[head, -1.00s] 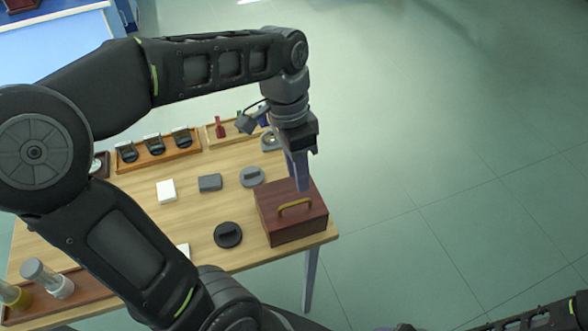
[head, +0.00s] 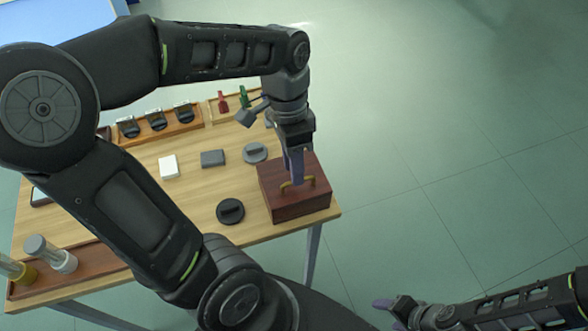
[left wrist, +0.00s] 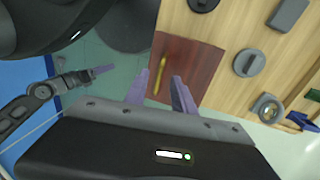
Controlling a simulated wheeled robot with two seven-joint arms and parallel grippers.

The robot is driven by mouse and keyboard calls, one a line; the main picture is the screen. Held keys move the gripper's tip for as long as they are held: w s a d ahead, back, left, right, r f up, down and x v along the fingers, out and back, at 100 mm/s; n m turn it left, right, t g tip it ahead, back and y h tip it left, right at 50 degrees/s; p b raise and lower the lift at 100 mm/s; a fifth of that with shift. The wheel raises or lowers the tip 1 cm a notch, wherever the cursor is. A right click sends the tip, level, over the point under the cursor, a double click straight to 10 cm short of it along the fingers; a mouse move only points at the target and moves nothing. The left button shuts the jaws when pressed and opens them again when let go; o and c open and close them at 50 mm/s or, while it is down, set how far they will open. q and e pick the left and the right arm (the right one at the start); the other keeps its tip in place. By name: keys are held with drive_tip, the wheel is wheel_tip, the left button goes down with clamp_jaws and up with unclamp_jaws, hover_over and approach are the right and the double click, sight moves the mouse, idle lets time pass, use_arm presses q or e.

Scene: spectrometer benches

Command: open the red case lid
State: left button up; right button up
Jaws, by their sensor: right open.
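The red case (head: 297,206) is a dark red-brown box with a yellow handle (head: 285,184) on its closed lid. It stands at the right front corner of the wooden table. My left gripper (head: 297,180) points down at the lid, its fingers at the handle and hiding its middle. In the left wrist view the case (left wrist: 190,68) lies beyond the fingers, and the handle (left wrist: 160,66) shows in the gap between the two open fingers (left wrist: 160,82). I cannot tell whether they touch it. My right gripper (head: 388,304) is open and empty, low and off the table's right side.
On the table (head: 190,213) beside the case are a black round knob piece (head: 230,211), a grey round one (head: 255,153), a grey block (head: 212,158) and a white block (head: 169,167). A wooden rack (head: 160,138) stands behind. The floor to the right is clear.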

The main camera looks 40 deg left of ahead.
use_arm(q)
drive_tip(key=shift+s+d+f, duration=0.1)
drive_tip(key=shift+d+f, duration=0.05)
drive_tip(key=shift+f, duration=0.75)
drive_tip(key=shift+c, duration=0.4)
clamp_jaws()
idle(0.4)
